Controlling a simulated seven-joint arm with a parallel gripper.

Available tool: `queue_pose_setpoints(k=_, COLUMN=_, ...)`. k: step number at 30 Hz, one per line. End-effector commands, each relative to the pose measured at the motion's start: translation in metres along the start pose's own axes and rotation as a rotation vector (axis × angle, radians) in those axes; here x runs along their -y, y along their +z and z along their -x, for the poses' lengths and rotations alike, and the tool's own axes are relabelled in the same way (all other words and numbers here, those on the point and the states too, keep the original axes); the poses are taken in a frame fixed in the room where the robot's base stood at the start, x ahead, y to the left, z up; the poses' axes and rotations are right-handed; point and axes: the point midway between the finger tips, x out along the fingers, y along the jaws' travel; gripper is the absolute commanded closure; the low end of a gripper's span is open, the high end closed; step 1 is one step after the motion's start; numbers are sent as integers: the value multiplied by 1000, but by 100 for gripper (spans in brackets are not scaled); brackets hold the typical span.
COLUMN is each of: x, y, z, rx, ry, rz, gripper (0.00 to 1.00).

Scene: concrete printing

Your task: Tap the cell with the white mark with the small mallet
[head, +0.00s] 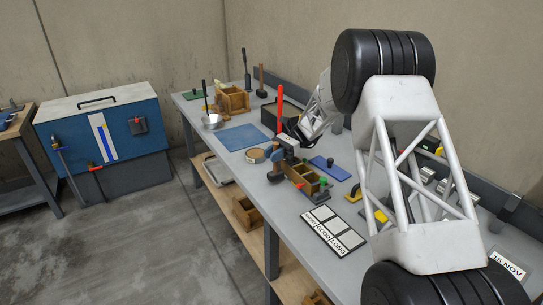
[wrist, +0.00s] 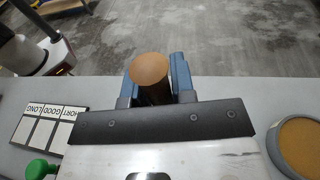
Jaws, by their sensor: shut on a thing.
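My gripper (wrist: 152,92) is shut on a brown round wooden piece (wrist: 149,68), seen nearly end-on between its two blue-grey fingers; I take it for the small mallet. The rest of it is hidden in the wrist view. I cannot make out a cell with a white mark in either view.
A card with three blank cells (head: 322,214) labelled SHORT, GOOD, LONG lies toward the front. It also shows in the wrist view (wrist: 43,132). A blue mat (head: 243,137) lies behind, and a blue plate (head: 330,169) to the right.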

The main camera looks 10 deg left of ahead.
Motion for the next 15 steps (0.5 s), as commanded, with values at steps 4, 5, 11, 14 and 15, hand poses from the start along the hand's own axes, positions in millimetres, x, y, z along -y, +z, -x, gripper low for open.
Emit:
queue_pose_setpoints(k=4, x=-3, y=-3, z=22, rx=0, ry=-2, rz=1, gripper=100)
queue_pose_setpoints(k=5, x=-4, y=-4, z=26, rx=0, ry=-2, rz=1, gripper=100)
queue_pose_setpoints(k=11, x=-3, y=-2, z=20, rx=0, ry=0, rz=1, gripper=100)
queue_pose_setpoints(k=14, x=-2, y=-1, z=12, rx=0, ry=1, rz=1, gripper=100)
queue_pose_setpoints(k=15, x=-1, y=0, z=8, rx=0, ry=1, rz=1, gripper=100)
